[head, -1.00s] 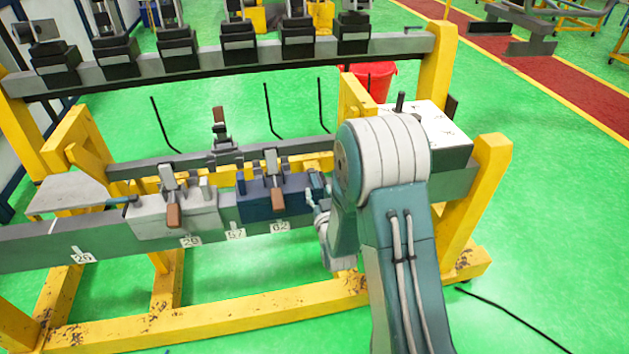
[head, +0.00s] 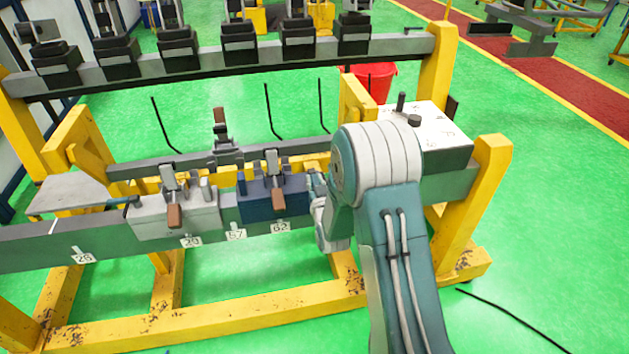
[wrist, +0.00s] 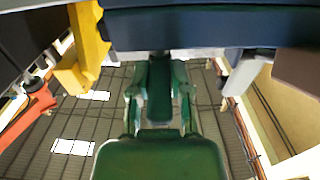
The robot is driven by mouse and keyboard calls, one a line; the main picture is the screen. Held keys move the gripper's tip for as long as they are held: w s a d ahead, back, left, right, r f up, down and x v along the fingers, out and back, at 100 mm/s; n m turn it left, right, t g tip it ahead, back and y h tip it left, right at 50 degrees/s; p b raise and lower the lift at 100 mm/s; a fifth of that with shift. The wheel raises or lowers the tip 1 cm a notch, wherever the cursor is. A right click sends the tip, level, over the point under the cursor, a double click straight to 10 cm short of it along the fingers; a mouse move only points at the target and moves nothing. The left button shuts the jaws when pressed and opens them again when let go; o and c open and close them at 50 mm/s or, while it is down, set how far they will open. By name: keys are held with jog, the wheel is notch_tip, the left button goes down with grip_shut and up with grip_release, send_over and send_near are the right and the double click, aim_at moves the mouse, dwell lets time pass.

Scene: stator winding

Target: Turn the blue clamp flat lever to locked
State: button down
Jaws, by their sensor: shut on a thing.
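The blue clamp (head: 270,201) sits on the grey rail, left of my arm, with a brown-tipped upright lever (head: 275,180) on its front. Its flat lever is at its right end, mostly hidden by my gripper. My gripper (head: 317,188) is at that right end, shut on the flat lever; the head view shows little of the fingers. In the wrist view the green gripper (wrist: 159,88) is closed up close under a dark blue surface (wrist: 190,28), likely the clamp. The grip itself is hard to see there.
A white-grey clamp (head: 174,212) stands left on the same rail, with its own flat lever (head: 122,201). A white-topped box (head: 435,125) with black knobs stands behind my arm. Yellow frame posts (head: 480,190) and a red bucket (head: 376,82) are nearby. Open green floor lies right.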

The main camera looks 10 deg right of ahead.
jog(key=shift+d+y, duration=0.1)
jog(key=shift+y, duration=0.2)
jog(key=shift+w+d+n+g+y, duration=0.15)
jog(key=shift+d+n+y, duration=0.15)
jog(key=shift+n+y, duration=0.65)
jog(key=shift+s+d+n+g+y, duration=0.2)
jog(key=shift+n+y, duration=0.45)
jog(key=shift+y, duration=0.6)
jog(key=n+g+y, duration=0.1)
jog(key=y, duration=0.1)
jog(key=d+n+g+y, duration=0.1)
jog(key=n+y, duration=0.1)
jog(key=w+n+g+y, duration=0.1)
jog(key=shift+d+y, duration=0.15)
jog(key=shift+y, duration=0.25)
jog(key=n+g+y, duration=0.3)
jog(key=shift+w+d+n+g+y, duration=0.3)
jog(key=shift+w+g+y, duration=0.05)
jog(key=shift+y, duration=0.05)
jog(key=shift+w+d+n+g+y, duration=0.1)
jog(key=shift+w+n+g+y, duration=0.1)
jog(key=shift+n+g+y, duration=0.55)
jog(key=shift+w+d+n+g+y, duration=0.2)
jog(key=shift+n+g, duration=0.35)
jog(key=shift+g, duration=0.5)
jog(key=shift+a, duration=0.1)
jog(key=c, duration=0.6)
grip_release()
jog(key=shift+o, duration=0.2)
